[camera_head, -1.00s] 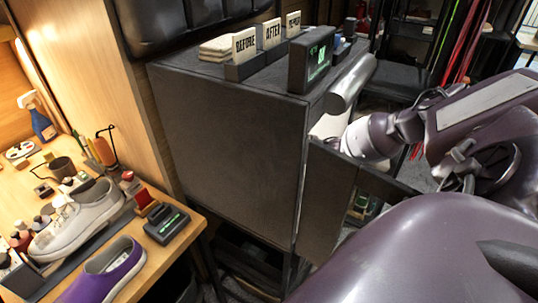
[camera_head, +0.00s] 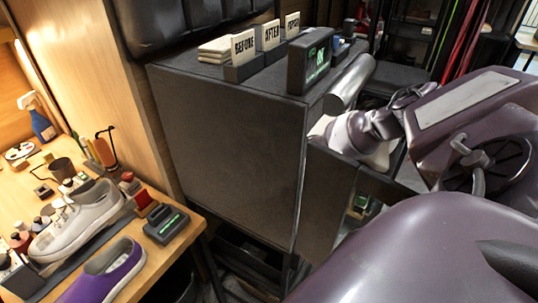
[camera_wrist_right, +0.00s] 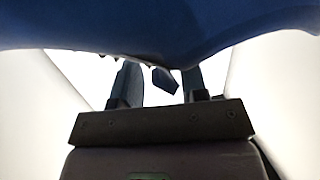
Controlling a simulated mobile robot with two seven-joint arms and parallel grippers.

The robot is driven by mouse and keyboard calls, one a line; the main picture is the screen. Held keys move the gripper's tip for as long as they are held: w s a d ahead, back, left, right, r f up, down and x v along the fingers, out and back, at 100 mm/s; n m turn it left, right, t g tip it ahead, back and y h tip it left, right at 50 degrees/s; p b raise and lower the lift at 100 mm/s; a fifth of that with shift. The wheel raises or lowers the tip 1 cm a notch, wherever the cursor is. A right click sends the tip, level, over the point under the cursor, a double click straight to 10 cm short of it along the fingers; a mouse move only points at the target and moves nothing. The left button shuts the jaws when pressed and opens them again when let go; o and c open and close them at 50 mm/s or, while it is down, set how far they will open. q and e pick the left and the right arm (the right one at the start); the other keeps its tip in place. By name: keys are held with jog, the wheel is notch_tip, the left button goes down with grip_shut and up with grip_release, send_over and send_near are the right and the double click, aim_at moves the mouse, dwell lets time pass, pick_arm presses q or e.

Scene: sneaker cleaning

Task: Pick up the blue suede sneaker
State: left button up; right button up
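A blue surface, likely the blue suede sneaker (camera_wrist_right: 160,30), fills the top of the right wrist view. A small dark blue piece hangs from its lower edge. My right gripper (camera_wrist_right: 160,85) is below and in front of it, its two dark fingers apart on either side of the hanging piece. I see no finger closed on it, and the fingertips are partly hidden by the blue surface. In the head view my right arm reaches into the dark cabinet (camera_head: 225,155) from its open right side; its gripper and the blue sneaker are hidden there. My left gripper is not in view.
A cabinet door (camera_head: 327,200) stands open beside my right arm. White surfaces flank the gripper in the wrist view. A white sneaker (camera_head: 80,222) and a purple shoe (camera_head: 108,272) are on the wooden bench at left. Signs and a dark display (camera_head: 310,62) stand on the cabinet top.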

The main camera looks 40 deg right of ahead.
grip_shut()
jog(key=shift+s+d+r, duration=0.15)
jog(key=shift+s+r, duration=0.2)
jog(key=r, duration=0.4)
jog(key=r+p, duration=0.1)
jog(key=r, duration=0.1)
jog(key=shift+s+d+r, duration=0.1)
jog(key=shift+s+r, duration=0.15)
jog(key=shift+r, duration=0.1)
jog(key=s+d, duration=0.2)
jog(key=s, duration=0.7)
jog(key=s+d, duration=0.3)
jog(key=s, duration=0.6)
jog(key=shift+f+p, duration=0.15)
jog(key=shift+p, duration=0.25)
